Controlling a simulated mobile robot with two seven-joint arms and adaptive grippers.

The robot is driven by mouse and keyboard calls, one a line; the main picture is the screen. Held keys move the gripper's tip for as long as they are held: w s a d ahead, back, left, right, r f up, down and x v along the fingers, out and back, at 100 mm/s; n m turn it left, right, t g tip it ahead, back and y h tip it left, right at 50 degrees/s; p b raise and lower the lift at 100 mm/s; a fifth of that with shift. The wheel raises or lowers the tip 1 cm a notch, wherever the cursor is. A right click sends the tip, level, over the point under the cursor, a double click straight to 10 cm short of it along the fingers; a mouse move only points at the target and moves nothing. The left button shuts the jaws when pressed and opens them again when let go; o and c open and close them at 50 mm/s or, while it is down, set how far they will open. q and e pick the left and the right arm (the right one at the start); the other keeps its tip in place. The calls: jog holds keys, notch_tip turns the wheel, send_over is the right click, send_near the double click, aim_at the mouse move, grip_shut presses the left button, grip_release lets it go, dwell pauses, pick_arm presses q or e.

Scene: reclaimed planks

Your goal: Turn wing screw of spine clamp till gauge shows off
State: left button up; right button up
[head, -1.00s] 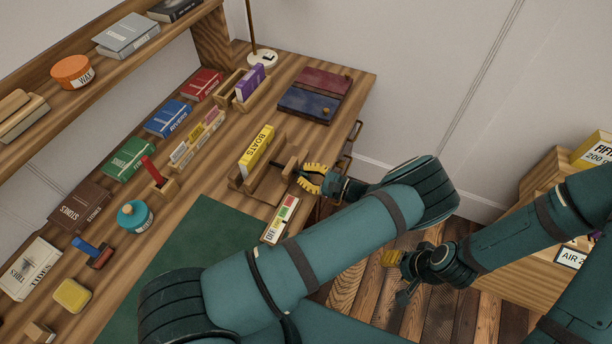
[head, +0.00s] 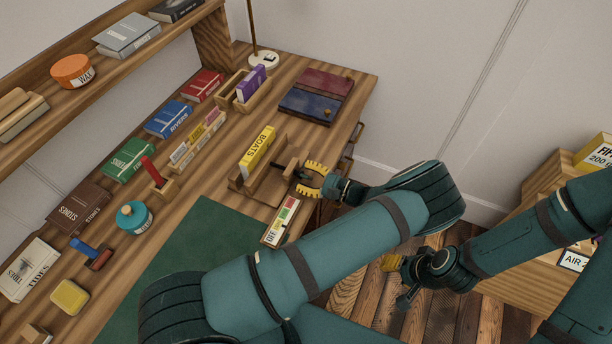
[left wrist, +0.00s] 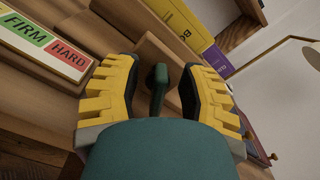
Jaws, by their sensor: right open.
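The wooden spine clamp (head: 268,190) stands at the desk's right edge, with the yellow book "BOATS" (head: 257,150) upright in it. My left gripper (head: 309,180) is at the clamp's right side. In the left wrist view its yellow-padded fingers (left wrist: 158,95) are apart, with the dark green wing screw (left wrist: 158,88) standing between them and a gap on each side. The gauge (head: 281,221) lies in front of the clamp, with "OFF" at its near end; "FIRM" and "HARD" are readable in the left wrist view. Its pointer cannot be made out. My right gripper (head: 392,281) is open and empty over the floor.
A green mat (head: 205,260) covers the front of the desk. Books, a teal jar (head: 134,217) and a yellow block (head: 70,297) line the left. Dark red and blue folders (head: 312,97) lie behind the clamp. Wooden crates (head: 535,225) stand at right.

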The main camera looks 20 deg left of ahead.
pick_arm(q)
jog(key=shift+d, duration=0.15)
jog(key=d, duration=1.1)
jog(key=shift+s+d, duration=0.2)
jog(key=shift+d, duration=0.2)
